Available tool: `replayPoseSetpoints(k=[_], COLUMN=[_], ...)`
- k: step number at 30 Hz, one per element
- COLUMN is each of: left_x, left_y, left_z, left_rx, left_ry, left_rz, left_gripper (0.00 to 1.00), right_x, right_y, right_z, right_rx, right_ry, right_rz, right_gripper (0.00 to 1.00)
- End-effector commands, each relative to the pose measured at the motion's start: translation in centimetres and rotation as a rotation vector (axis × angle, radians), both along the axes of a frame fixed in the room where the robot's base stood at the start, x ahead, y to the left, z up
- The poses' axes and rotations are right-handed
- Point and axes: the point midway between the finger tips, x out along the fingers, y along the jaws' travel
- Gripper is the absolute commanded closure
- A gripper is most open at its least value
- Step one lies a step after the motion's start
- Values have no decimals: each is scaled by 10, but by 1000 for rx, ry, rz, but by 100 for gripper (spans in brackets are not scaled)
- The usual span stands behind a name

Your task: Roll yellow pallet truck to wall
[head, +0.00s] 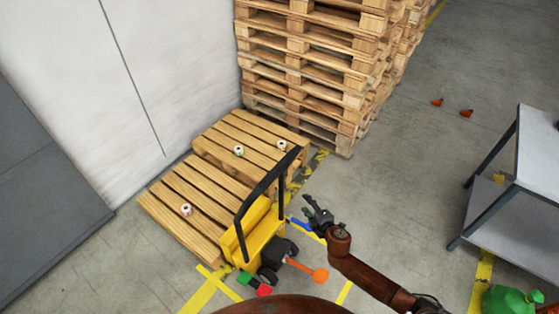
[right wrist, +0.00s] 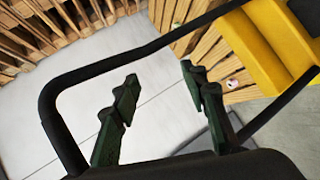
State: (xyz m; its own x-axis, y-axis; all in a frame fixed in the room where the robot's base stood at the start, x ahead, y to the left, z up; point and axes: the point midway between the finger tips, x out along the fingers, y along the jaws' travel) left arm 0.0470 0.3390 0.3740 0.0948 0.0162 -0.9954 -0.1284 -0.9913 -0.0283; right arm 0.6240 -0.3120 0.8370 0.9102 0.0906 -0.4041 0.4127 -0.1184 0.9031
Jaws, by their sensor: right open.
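The yellow pallet truck (head: 262,234) stands beside low wooden pallets, with black wheels at its near side and a black loop handle (head: 246,204) rising from it. The white wall (head: 160,55) is behind the pallets. My right gripper (head: 308,208) is just right of the handle, open and empty. In the right wrist view, its two dark fingers (right wrist: 160,92) are spread apart, and the black handle (right wrist: 95,68) bends around them; I cannot tell whether they touch it. The truck's yellow body (right wrist: 262,45) is at upper right there. My left gripper is out of view.
Two low pallets (head: 165,202) carry small white rolls (head: 186,209). A tall pallet stack (head: 310,65) stands at the back. A grey-topped table (head: 535,150) is at right, with a green bag (head: 510,300) near it. An orange paddle-like part (head: 320,275) sticks out near the truck.

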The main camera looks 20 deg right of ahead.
Motion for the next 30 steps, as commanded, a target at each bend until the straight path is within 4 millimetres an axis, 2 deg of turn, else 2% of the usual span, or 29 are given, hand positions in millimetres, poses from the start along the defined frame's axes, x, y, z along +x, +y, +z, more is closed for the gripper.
replayPoseSetpoints(k=[1,3,6,9,12,17,24,30], left_x=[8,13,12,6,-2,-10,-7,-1], left_y=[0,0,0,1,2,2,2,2], left_z=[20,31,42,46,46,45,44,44], left_rx=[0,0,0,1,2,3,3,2], left_ry=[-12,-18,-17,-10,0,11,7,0], left_rz=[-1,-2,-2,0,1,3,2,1], left_gripper=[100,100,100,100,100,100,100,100], right_x=[9,13,14,12,15,36,70,84], right_y=[17,39,63,77,84,90,98,102], right_z=[57,107,159,187,196,193,185,182], right_rx=[-43,-92,-143,-174,-184,-184,-183,-184], right_ry=[-64,-136,-213,-258,-276,-279,-276,-276], right_rz=[55,119,184,219,234,235,233,233], right_gripper=[60,60,60,60,60,60,60,60])
